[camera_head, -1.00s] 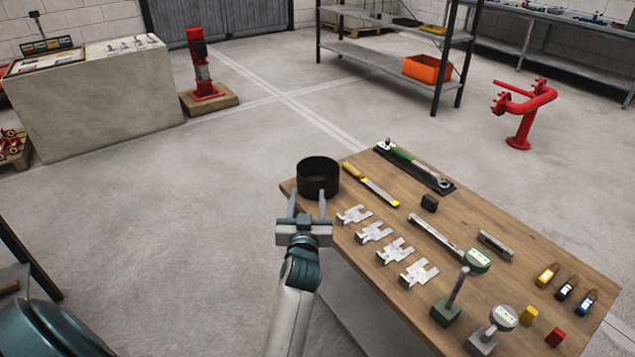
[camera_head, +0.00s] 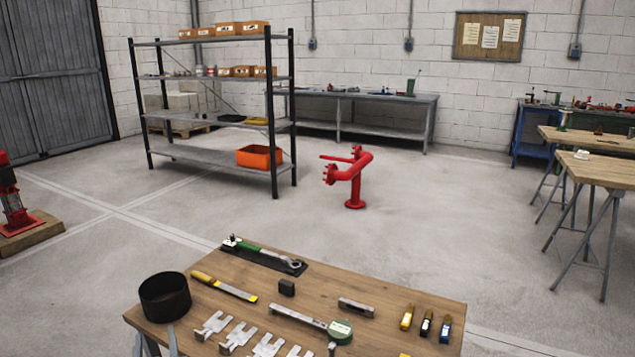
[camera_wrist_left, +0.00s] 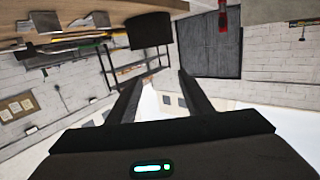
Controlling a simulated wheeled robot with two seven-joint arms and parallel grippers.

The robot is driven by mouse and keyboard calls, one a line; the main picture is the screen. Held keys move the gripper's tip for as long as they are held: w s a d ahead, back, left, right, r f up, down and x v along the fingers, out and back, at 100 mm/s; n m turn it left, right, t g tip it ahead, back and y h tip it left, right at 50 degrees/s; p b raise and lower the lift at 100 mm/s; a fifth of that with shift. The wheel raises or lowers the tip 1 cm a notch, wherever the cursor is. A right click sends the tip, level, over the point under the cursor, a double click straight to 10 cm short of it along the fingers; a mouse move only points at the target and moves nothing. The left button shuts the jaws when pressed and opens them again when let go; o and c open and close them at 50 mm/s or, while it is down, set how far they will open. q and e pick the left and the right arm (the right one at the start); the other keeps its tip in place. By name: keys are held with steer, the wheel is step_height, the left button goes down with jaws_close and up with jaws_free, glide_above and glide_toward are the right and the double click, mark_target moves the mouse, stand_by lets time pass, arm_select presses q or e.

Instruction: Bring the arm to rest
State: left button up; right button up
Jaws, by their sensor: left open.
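My left gripper (camera_head: 155,343) shows only by its fingertips at the bottom left of the head view, just in front of the black round bin (camera_head: 165,299) on the wooden table's left corner. The fingers stand apart with nothing between them. The left wrist view, which is upside down, shows both fingers (camera_wrist_left: 157,82) spread and empty, with the black bin (camera_wrist_left: 150,31) beyond them. The rest of the left arm is below the head view's edge. My right gripper is in neither view.
A red pipe stand (camera_head: 354,178) and a shelf rack (camera_head: 215,160) stand beyond open floor.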

arm_select(q)
steer(key=s+d+f+m+g+h, duration=0.2)
steer(key=s+d+f+g+h, duration=0.3)
steer(key=s, duration=0.7)
steer(key=s+d+f+m+g+h, duration=0.1)
steer(key=s+d+f+m+g, duration=0.15)
steer(key=s+d+f, duration=0.75)
steer(key=s+d+f+m+g+h, duration=0.2)
steer(key=s+f+m+g, duration=0.15)
steer(key=s, duration=1.15)
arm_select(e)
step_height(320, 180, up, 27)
arm_select(q)
steer(key=d+f+p, duration=0.1)
steer(key=f+p, duration=0.1)
steer(key=f, duration=1.2)
steer(key=w+d+f+t+h+p, duration=0.1)
steer(key=d+f+p, duration=0.1)
steer(key=f, duration=1.3)
steer(key=shift+w+t+p, duration=0.3)
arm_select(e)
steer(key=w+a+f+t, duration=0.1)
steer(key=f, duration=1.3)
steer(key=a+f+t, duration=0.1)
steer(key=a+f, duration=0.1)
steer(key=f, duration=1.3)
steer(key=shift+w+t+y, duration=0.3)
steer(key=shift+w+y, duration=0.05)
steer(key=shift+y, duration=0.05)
